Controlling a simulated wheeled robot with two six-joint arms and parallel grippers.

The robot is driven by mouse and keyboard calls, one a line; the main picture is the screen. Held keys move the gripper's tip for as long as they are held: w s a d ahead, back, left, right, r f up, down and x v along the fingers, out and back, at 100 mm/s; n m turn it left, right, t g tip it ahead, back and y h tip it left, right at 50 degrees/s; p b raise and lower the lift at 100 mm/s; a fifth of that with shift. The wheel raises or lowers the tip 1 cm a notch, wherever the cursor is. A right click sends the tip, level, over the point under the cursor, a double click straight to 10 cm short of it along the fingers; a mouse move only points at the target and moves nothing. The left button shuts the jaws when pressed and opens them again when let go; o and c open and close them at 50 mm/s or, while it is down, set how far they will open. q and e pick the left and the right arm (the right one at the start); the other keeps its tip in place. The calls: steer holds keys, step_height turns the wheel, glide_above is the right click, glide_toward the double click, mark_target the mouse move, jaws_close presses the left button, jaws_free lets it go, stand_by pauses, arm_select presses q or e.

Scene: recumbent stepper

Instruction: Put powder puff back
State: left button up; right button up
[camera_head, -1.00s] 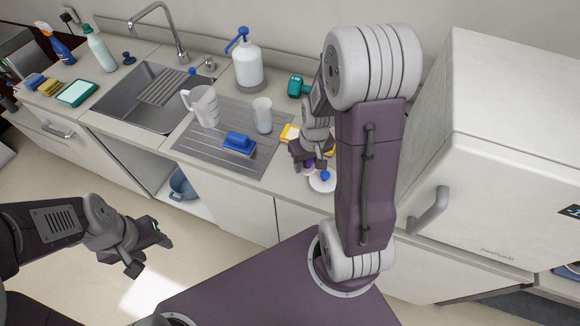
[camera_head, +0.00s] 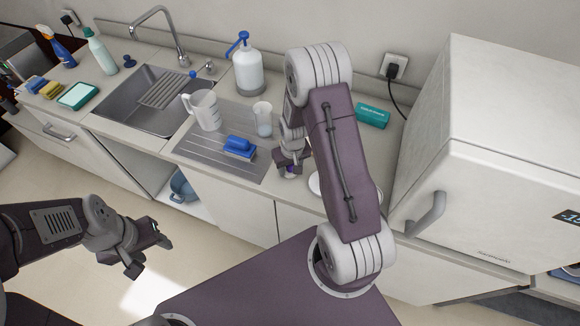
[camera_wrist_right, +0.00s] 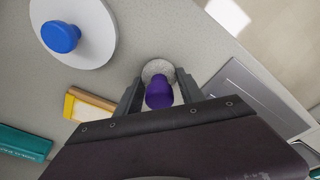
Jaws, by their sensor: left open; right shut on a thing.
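The powder puff, a pale grey fuzzy disc with a purple knob (camera_wrist_right: 158,94), is between the fingers of my right gripper (camera_wrist_right: 158,88), which is shut on it. In the head view the right gripper (camera_head: 290,166) is at the counter's front, just right of the drainboard; only a bit of purple shows there. I cannot tell whether the puff touches the counter. A white round dish or lid with a blue knob (camera_wrist_right: 61,37) sits beside it, mostly hidden by my arm in the head view (camera_head: 316,184). My left gripper (camera_head: 148,253) is open and empty, low in front of the cabinets.
A yellow-edged block (camera_wrist_right: 88,104) and teal box (camera_head: 372,115) lie behind the right gripper. A large white appliance (camera_head: 490,150) stands at right.

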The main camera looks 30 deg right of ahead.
steer(key=shift+s+f, duration=0.1)
steer(key=shift+f, duration=0.05)
steer(key=o, duration=1.1)
steer(key=shift+o, duration=1)
